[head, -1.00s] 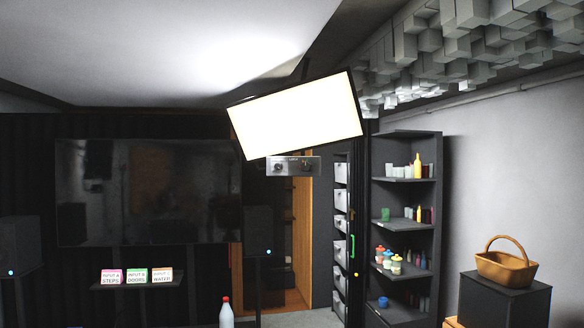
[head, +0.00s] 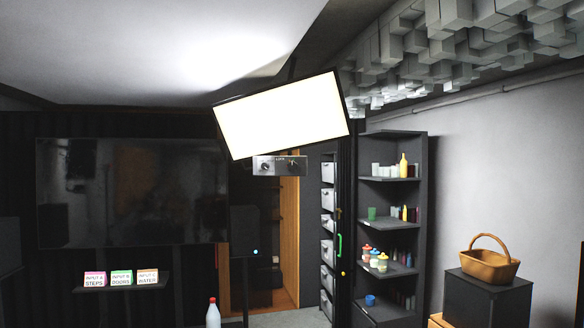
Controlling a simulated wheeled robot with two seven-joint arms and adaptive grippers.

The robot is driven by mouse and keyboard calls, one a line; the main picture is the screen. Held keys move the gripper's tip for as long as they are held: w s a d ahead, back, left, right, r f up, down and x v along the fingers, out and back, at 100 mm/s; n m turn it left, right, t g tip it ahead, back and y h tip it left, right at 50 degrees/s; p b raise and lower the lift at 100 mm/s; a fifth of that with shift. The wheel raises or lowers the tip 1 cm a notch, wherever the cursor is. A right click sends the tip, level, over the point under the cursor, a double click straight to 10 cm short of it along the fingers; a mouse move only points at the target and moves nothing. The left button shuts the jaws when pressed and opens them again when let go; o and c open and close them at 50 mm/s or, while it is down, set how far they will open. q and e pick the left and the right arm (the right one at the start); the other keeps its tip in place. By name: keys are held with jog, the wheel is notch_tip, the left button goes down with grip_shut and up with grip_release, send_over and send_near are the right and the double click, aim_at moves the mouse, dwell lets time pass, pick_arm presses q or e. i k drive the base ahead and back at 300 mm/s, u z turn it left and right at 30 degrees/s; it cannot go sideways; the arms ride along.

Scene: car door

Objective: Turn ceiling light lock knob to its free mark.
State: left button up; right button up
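The ceiling light (head: 283,115) is a bright, tilted rectangular panel with a dark frame, hanging in the upper middle of the head view. Below it is a small grey control plate (head: 279,166). The plate carries a round knob (head: 265,166) at its left and a darker knob (head: 293,165) at its right. The labels and marks on the plate are too small to read, so I cannot tell which knob is the lock or where it points. Neither of my grippers is in view.
A dark shelf unit (head: 392,225) with bottles and cups stands right of the light. A wicker basket (head: 489,262) sits on a black box (head: 484,300) at the right. A white bottle (head: 213,313) stands at the bottom. Label cards (head: 121,278) sit on a small ledge at the left.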

aim_at(292, 166)
jog(key=z, duration=0.15)
jog(key=i, duration=0.95)
jog(key=u, duration=0.55)
jog(key=i, duration=0.95)
jog(key=u, duration=0.55)
